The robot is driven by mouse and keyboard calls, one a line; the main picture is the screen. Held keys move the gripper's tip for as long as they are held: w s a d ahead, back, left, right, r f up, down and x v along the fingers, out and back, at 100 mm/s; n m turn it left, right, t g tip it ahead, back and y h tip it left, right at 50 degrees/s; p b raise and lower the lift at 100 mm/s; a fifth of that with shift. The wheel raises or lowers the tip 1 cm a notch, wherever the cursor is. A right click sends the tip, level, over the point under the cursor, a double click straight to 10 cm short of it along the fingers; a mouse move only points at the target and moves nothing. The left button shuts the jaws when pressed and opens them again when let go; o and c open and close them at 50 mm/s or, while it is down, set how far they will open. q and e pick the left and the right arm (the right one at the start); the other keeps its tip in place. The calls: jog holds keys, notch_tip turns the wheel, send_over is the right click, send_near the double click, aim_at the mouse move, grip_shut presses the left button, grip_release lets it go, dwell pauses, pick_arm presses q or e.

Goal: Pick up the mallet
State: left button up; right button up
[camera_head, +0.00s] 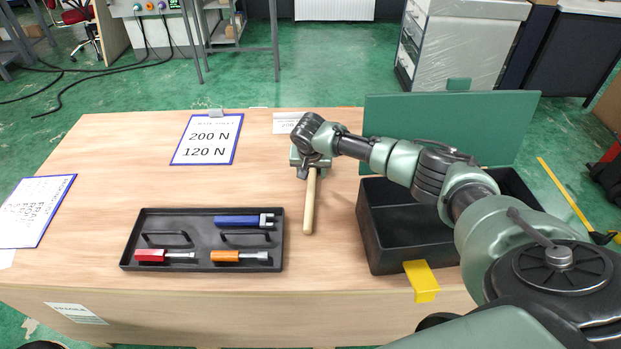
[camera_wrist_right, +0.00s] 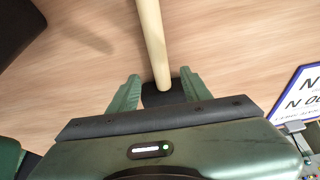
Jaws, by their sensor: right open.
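The mallet lies on the wooden table, its pale wooden handle (camera_head: 310,203) pointing toward the front edge. Its head end is hidden under my right gripper (camera_head: 309,163) in the head view. In the right wrist view the handle (camera_wrist_right: 152,38) runs between the two green fingers of my right gripper (camera_wrist_right: 160,90), with a gap on each side. A dark block at the handle's end, partly hidden by the gripper body, looks like the mallet's head. My right gripper is open, directly above the mallet. My left gripper is not in view.
A black tray (camera_head: 134,250) with red, orange and blue-handled tools lies to the left. A black open box (camera_head: 400,250) with a raised green lid (camera_head: 510,125) and yellow tab stands right, below my arm. A sign (camera_head: 208,138) reads 200 N, 120 N.

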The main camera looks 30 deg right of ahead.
aim_at(312, 175)
jog(key=shift+w+b+x, duration=0.2)
jog(key=shift+b+x, duration=0.05)
jog(key=shift+x, duration=1.05)
jog(key=shift+w+b+x, duration=0.15)
jog(key=shift+b+x, duration=0.1)
jog(key=shift+x, duration=1.05)
jog(key=shift+d+r, duration=0.15)
grip_shut()
